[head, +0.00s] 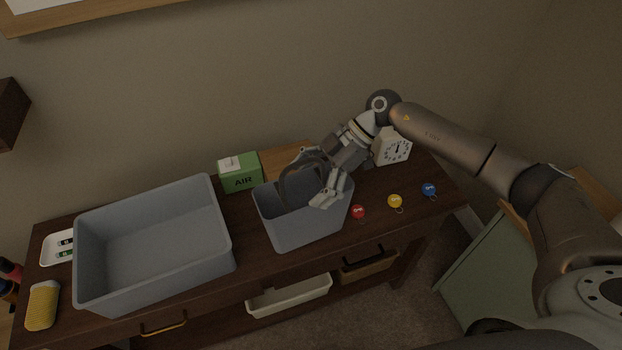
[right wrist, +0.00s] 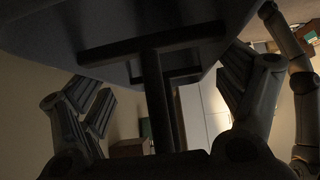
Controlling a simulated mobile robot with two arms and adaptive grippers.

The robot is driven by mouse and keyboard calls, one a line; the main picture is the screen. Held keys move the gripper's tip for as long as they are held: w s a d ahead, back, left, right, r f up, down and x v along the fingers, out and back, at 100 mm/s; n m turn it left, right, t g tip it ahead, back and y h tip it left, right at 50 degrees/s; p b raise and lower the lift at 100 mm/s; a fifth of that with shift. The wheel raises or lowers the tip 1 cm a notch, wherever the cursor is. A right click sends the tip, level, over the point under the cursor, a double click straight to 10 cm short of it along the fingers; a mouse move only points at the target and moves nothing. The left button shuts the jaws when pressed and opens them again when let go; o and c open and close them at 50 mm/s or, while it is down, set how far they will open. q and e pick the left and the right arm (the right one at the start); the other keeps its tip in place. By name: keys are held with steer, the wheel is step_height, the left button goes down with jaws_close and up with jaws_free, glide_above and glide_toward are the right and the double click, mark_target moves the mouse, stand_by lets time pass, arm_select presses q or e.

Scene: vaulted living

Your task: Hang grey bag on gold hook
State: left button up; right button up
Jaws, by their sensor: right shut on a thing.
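The grey bag (head: 297,228) looks like an open-topped box with a dark looped handle, at the front middle of the dark wooden table. My right gripper (head: 314,178) reaches in from the right over its opening, fingers at the handle, and is shut on it. In the right wrist view the dark handle (right wrist: 157,105) runs between the two fingers, below a large dark surface. The bag seems to be at table level; I cannot tell whether it touches the table. I make out no gold hook in either view. My left gripper is not in view.
A large grey bin (head: 150,285) stands left of the bag. A green AIR box (head: 240,175) and a white clock (head: 392,148) stand behind. Red (head: 358,212), yellow (head: 395,201) and blue (head: 429,189) round tags lie at right. A gold drawer handle (head: 164,326) is at front left.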

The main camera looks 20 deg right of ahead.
steer(key=o, duration=1.1)
steer(key=shift+s+f, duration=0.1)
steer(key=shift+f, duration=0.15)
steer(key=shift+o, duration=1)
